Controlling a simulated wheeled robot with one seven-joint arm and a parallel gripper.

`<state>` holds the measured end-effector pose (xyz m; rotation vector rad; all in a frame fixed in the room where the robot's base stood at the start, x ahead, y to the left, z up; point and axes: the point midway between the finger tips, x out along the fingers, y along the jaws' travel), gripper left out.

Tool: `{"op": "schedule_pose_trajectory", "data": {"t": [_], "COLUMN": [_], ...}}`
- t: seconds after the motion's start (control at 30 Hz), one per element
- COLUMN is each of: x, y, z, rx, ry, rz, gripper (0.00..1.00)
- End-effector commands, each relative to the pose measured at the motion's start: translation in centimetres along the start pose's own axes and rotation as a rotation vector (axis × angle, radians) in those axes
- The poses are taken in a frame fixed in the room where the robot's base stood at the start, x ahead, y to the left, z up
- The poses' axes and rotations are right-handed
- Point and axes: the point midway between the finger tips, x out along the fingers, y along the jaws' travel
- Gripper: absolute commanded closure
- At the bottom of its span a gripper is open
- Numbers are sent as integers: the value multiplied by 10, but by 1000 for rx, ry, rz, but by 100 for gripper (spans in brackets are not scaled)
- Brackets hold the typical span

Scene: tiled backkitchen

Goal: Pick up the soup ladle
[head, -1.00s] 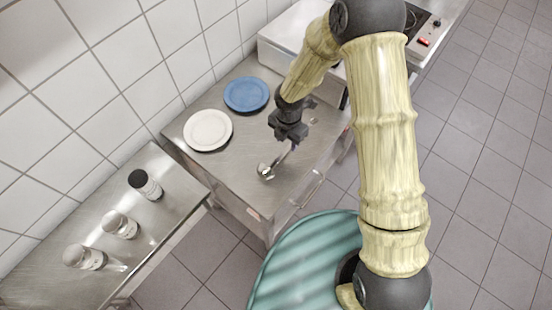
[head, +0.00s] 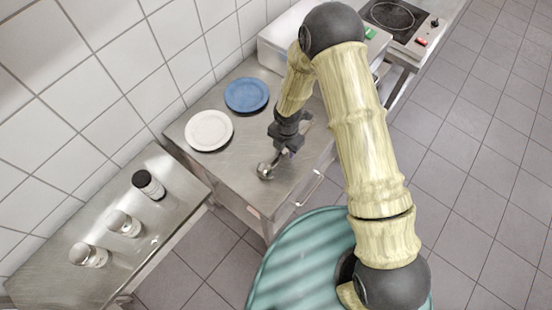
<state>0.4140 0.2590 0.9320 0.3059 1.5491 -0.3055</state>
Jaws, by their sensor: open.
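The soup ladle (head: 265,171) lies on the steel counter (head: 225,165), its small shiny bowl toward the front left. Its handle runs up and right, and its upper part is hidden under my gripper. My gripper (head: 284,149) is open, pointing down over the handle. I cannot tell whether the fingers touch the handle or stand around it.
A white plate (head: 209,130) and a blue plate (head: 246,95) sit on the counter to the left and behind. A lower steel table (head: 60,262) at left holds several shakers (head: 148,184). A hob (head: 392,18) stands at the back right.

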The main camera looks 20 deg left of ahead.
Motion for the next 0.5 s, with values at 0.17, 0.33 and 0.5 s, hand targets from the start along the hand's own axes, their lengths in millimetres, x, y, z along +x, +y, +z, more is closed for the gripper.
{"op": "schedule_pose_trajectory", "data": {"t": [0.17,0.33,0.5], "x": [0,0,0], "y": [0,-1,-1], "z": [0,1,1], "rx": [1,2,3], "ry": [0,0,0], "rz": [0,0,0], "gripper": [74,100,100]}}
